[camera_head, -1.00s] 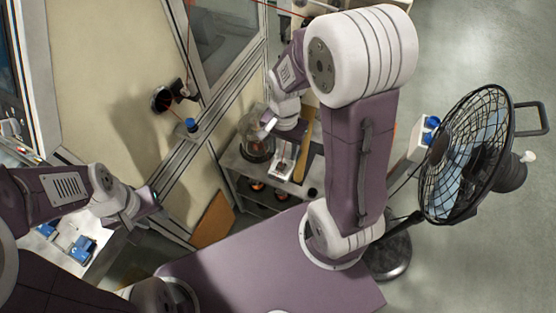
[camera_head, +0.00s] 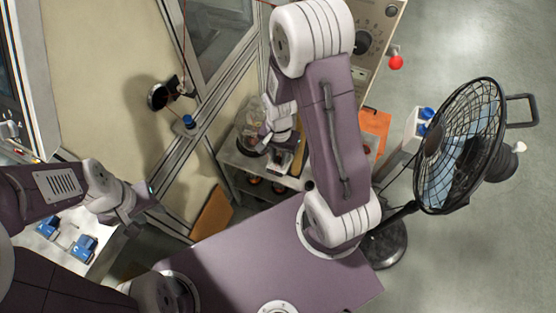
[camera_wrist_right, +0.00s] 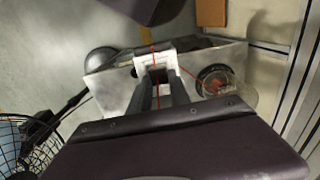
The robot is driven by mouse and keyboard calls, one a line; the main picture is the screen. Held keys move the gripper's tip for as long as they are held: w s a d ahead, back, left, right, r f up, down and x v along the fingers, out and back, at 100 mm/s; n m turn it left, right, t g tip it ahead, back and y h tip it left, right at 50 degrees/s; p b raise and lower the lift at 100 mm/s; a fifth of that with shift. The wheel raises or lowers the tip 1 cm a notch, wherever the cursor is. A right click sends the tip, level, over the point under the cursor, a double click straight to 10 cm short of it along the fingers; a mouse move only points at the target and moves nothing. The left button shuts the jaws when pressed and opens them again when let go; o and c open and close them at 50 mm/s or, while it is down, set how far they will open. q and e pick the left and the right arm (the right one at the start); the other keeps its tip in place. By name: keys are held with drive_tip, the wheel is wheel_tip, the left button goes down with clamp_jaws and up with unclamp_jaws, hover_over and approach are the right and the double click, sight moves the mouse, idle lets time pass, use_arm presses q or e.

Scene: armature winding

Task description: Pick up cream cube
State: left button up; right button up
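My right gripper (camera_wrist_right: 158,88) points down over a metal shelf unit; its two dark fingers stand apart in the right wrist view. A pale, whitish block-like piece (camera_wrist_right: 153,57) with a dark square middle shows at the fingertips. It may be the cream cube, but I cannot tell for sure, nor whether the fingers touch it. In the head view the right gripper (camera_head: 283,150) is small and partly shaded above the shelf, and no cream cube can be made out. My left gripper (camera_head: 135,203) hangs over the left side; its finger opening is unclear.
A glass jar with reddish contents (camera_wrist_right: 215,80) stands close beside the right gripper on the shelf unit (camera_head: 240,160). A red wire (camera_wrist_right: 153,45) crosses the fingers' view. A fan (camera_head: 460,145) stands at right. Blue parts (camera_head: 84,247) lie at left.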

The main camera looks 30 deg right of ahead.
sight(280, 158)
clamp_jaws()
drive_tip(key=shift+s+d, duration=0.1)
drive_tip(key=shift+r, duration=0.1)
drive_tip(key=shift+r, duration=0.3)
wheel_tip(280, 158, up, 9)
drive_tip(key=shift+r, duration=0.15)
